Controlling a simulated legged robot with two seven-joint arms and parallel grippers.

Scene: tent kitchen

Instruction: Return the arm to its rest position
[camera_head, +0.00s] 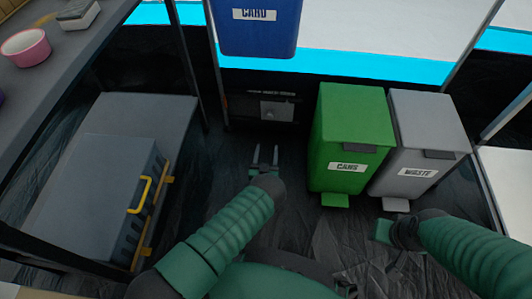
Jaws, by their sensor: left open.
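My left gripper (265,155) is at the end of the green left arm, which reaches in from the lower left. Its two thin fingers point away from me over the dark floor, parted and with nothing between them. My right arm (455,245) comes in from the lower right and bends toward the middle of the picture. Its end lies in front of the grey bin, and its fingers cannot be made out.
A green bin (348,120) marked CANS and a grey bin (420,130) marked WASTE stand right of my left gripper. A blue CARD bin (262,38) is above. A grey toolbox (95,190) sits left on a low shelf. A pink bowl (27,48) is on the counter.

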